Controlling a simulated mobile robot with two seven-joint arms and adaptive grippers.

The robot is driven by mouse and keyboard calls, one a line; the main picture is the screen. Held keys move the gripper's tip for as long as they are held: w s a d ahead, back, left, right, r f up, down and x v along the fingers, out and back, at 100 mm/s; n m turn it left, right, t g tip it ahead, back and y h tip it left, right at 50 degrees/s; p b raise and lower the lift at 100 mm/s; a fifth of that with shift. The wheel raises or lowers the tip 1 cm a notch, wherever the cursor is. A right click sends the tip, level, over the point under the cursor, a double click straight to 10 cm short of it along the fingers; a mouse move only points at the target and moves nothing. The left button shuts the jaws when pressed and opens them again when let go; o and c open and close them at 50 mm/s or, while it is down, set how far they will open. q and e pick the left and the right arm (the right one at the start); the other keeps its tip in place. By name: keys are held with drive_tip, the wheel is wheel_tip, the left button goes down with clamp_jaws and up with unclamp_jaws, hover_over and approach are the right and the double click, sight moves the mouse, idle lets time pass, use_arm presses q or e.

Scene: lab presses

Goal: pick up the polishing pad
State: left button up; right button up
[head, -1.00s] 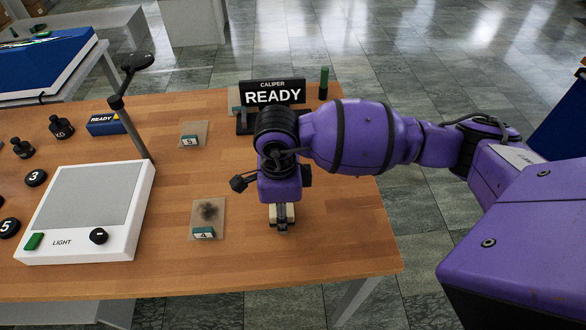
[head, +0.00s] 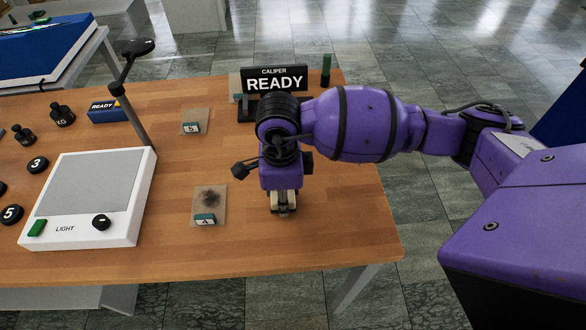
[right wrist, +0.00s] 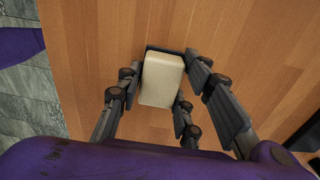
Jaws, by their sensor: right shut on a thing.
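The polishing pad is a cream, rounded block (right wrist: 162,82) in the right wrist view, above the wooden table. A dark edge shows at its far end. My right gripper (right wrist: 162,90) is shut on it, with dark fingers along both sides. In the head view the right gripper (head: 284,207) points down at the table's right part, and cream parts of the pad (head: 275,198) show beside the dark fingers. Whether the pad touches the table is hard to tell. My left gripper is not in view.
A caliper stand with a READY sign (head: 274,80) and a green cylinder (head: 326,70) stand behind my right gripper. Left of it lie a smudged card marked 4 (head: 212,196), another small card (head: 194,118) and a light box (head: 90,190). The table's front right is clear.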

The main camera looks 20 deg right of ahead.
drive_tip(key=shift+w+r, duration=0.1)
drive_tip(key=shift+r, duration=0.5)
drive_tip(key=s+a+r, duration=0.7)
drive_tip(key=s+r, duration=0.4)
drive_tip(key=s, duration=0.1)
drive_tip(key=shift+a+r, duration=0.25)
